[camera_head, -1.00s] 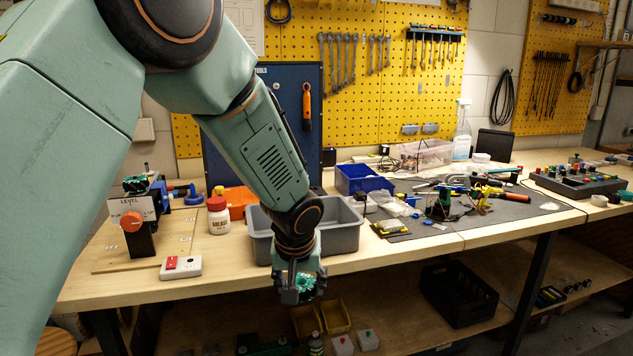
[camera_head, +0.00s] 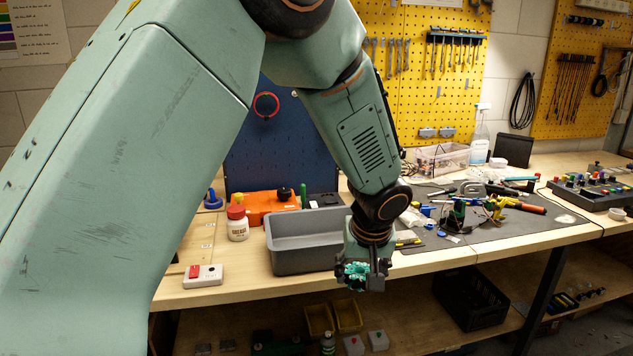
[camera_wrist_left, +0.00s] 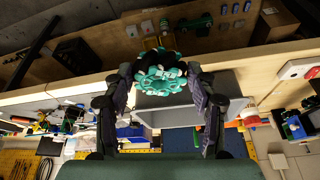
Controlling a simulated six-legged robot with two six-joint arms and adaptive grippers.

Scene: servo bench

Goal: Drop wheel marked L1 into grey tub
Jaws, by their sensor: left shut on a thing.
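My left gripper (camera_head: 362,272) is shut on a teal toothed wheel (camera_head: 353,274). It holds the wheel off the front edge of the bench, before the right end of the grey tub (camera_head: 305,262). The tub stands on the bench and its inside looks empty where it shows. In the left wrist view the wheel (camera_wrist_left: 160,76) sits between the two fingers, with the grey tub (camera_wrist_left: 180,117) beyond it. I cannot read any mark on the wheel. My right gripper is not in view.
Tools cover the grey mat (camera_head: 490,236) to the right. A shelf with yellow bins (camera_head: 348,315) lies below.

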